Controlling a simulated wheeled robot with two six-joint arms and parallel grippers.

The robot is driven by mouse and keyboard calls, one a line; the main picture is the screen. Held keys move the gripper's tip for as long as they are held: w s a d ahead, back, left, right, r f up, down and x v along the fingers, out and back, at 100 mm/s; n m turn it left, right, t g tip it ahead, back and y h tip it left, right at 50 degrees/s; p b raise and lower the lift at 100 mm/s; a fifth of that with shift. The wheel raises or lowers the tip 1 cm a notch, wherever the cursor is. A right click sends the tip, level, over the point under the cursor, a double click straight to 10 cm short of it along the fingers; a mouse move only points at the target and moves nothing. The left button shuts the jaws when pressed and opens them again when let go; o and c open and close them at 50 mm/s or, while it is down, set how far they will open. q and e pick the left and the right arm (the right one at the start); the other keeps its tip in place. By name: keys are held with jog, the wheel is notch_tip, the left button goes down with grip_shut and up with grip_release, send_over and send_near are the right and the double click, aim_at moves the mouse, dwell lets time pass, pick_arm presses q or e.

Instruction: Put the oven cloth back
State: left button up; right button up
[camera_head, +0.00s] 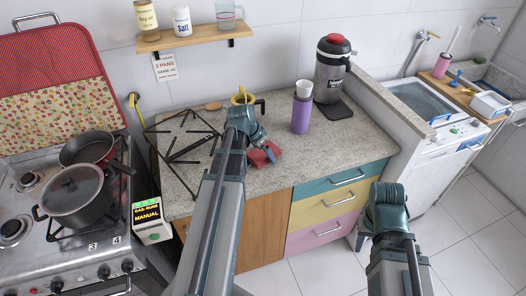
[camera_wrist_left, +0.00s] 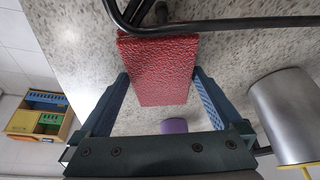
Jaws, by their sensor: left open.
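A red, rough-textured folded piece, which looks like the oven cloth (camera_head: 264,157), lies on the speckled counter beside the gas hob. It also shows in the left wrist view (camera_wrist_left: 160,72), between the two blue fingers. My left gripper (camera_wrist_left: 160,76) is open around it, with a finger on each side; I cannot tell whether either touches it. In the head view my left gripper (camera_head: 262,143) partly hides the cloth. My right gripper (camera_head: 386,200) hangs low in front of the drawers, away from the cloth, and its fingers are not clear.
A purple tumbler (camera_head: 301,112) and a grey flask (camera_head: 331,72) stand to the right. Black hob bars (camera_head: 184,146) lie left of the cloth. Pots (camera_head: 76,190) sit on the stove, whose raised red lid (camera_head: 48,52) has a cherry-patterned panel.

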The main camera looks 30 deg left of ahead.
pick_arm(q)
jog(key=shift+r, duration=0.1)
jog(key=p+v, duration=1.1)
jog(key=v, duration=0.1)
jog(key=s+d+g+y, duration=0.1)
jog(key=s+d, duration=0.3)
jog(key=d, duration=0.6)
jog(key=s+d+f+g+y, duration=0.1)
jog(key=s+d+g, duration=0.1)
jog(key=d, duration=0.9)
jog(key=s+d+g, duration=0.1)
jog(key=s+d, duration=0.4)
jog(key=d, duration=0.6)
jog(key=shift+s+f+g+y, duration=0.2)
jog(key=shift+s+g+y, duration=0.15)
jog(key=shift+g+y, duration=0.05)
